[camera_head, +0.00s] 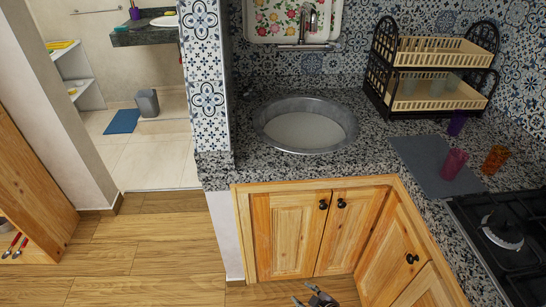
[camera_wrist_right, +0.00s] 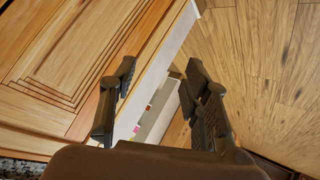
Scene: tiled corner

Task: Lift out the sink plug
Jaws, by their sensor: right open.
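The round metal sink (camera_head: 268,122) is set into the granite counter. A pale, even surface fills its basin, possibly cloudy water, and I see no plug in it. My right gripper (camera_head: 318,298) shows at the bottom edge of the head view, low in front of the wooden cabinet doors and well below the sink. In the right wrist view its two fingers (camera_wrist_right: 159,78) are apart with nothing between them. My left gripper is not in view.
The granite counter (camera_head: 375,140) is partly clear right of the sink. A black two-tier dish rack (camera_head: 377,90) stands behind. A grey mat (camera_head: 418,165), several coloured cups and a gas stove (camera_head: 500,238) lie to the right. Wooden cabinet doors (camera_head: 288,235) are below.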

